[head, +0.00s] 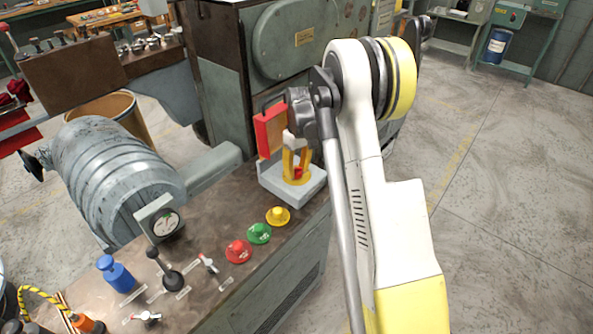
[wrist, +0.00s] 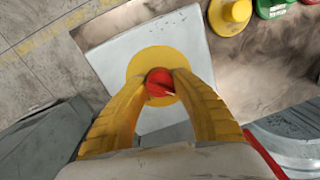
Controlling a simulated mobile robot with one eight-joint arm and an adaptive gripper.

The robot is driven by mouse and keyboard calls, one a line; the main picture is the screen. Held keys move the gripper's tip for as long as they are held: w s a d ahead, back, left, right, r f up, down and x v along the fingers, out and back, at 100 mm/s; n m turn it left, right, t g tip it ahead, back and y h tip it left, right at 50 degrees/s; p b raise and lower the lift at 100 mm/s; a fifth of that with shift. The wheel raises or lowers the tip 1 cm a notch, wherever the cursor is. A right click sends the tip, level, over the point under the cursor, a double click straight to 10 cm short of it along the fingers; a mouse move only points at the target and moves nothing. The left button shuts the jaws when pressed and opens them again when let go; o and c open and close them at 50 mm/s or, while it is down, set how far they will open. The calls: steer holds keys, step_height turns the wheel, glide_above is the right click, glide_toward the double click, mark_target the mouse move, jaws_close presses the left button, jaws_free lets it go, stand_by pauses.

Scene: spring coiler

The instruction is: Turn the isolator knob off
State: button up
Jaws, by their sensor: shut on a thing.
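The isolator knob (wrist: 160,82) is a small red knob on a round yellow plate (wrist: 152,58), set on a light grey box (wrist: 100,45). In the head view the box (head: 310,188) sits at the right end of the console top, with the knob (head: 298,172) mostly hidden by my fingers. My gripper (head: 297,165) points down over the box. In the wrist view the yellow fingers of my gripper (wrist: 161,92) are closed on both sides of the red knob. The knob's turned position is hard to tell.
Yellow (head: 278,215), green (head: 259,233) and red (head: 238,250) buttons line the console edge near the box. A red panel (head: 270,132) stands just behind my gripper. A gauge (head: 165,222), a black lever (head: 168,272) and a blue piece (head: 115,273) stand farther left.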

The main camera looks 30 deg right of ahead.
mark_target(298, 169)
stand_by(0.3)
steer(key=o, duration=1.2)
steer(key=shift+d, duration=0.1)
steer(key=shift+r, duration=0.1)
steer(key=r, duration=1.1)
steer(key=shift+w+d+r, duration=0.1)
steer(key=shift+d+r, duration=0.25)
steer(key=shift+r, duration=0.05)
